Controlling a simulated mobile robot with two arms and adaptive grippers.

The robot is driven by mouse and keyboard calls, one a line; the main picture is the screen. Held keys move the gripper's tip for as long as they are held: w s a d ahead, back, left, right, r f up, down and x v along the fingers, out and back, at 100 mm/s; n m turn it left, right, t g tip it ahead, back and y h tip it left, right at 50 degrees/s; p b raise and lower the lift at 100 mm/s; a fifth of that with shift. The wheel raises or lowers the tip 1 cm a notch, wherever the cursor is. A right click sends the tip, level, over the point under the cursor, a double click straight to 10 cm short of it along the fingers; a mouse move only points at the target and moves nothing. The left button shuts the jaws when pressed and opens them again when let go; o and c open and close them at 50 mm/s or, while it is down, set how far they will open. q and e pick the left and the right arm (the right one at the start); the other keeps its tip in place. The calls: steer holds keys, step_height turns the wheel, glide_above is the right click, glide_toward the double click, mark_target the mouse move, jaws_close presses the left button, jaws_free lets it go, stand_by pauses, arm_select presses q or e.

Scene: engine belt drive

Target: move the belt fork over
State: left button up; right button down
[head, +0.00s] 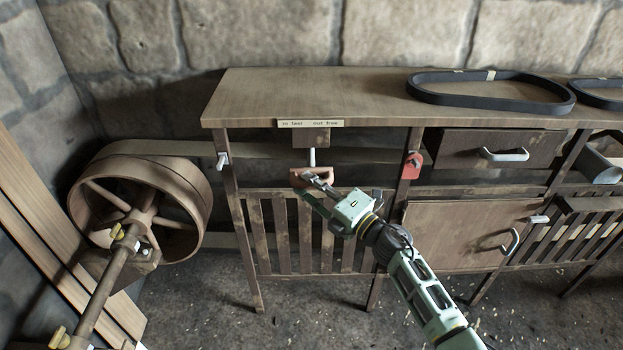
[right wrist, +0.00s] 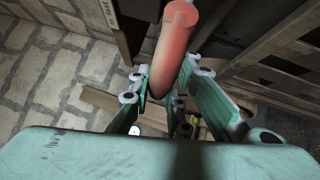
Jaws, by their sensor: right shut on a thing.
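The belt fork shows under the front of the bench top in the head view, as a pale rod (head: 312,157) below a brown block (head: 311,138). A small label strip (head: 310,124) is above it. My right gripper (head: 309,183) is at the lower end of the fork. In the right wrist view its fingers (right wrist: 170,95) are shut around a reddish round handle (right wrist: 176,45). The flat belt (head: 260,152) runs from the large pulley (head: 141,206) at the left behind the fork. My left gripper is not in view.
The bench top (head: 310,92) is just above the gripper, with a slatted rack (head: 281,235) below. A red tag (head: 412,165) hangs on a post to the right. A drawer (head: 494,149) and a cabinet door (head: 470,232) are further right. Black belts (head: 490,102) lie on top.

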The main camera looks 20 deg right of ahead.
steer(key=s+a+p, duration=0.1)
steer(key=s+a, duration=0.1)
steer(key=s, duration=0.4)
steer(key=shift+s+f, duration=0.2)
steer(key=shift+s, duration=0.15)
steer(key=c, duration=1.9)
jaws_free()
steer(key=shift+o, duration=1.3)
steer(key=shift+s+r, duration=0.15)
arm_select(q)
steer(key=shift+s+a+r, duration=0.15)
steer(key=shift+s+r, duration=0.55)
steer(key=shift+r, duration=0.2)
arm_select(e)
steer(key=v, duration=1.2)
steer(key=shift+d, duration=0.1)
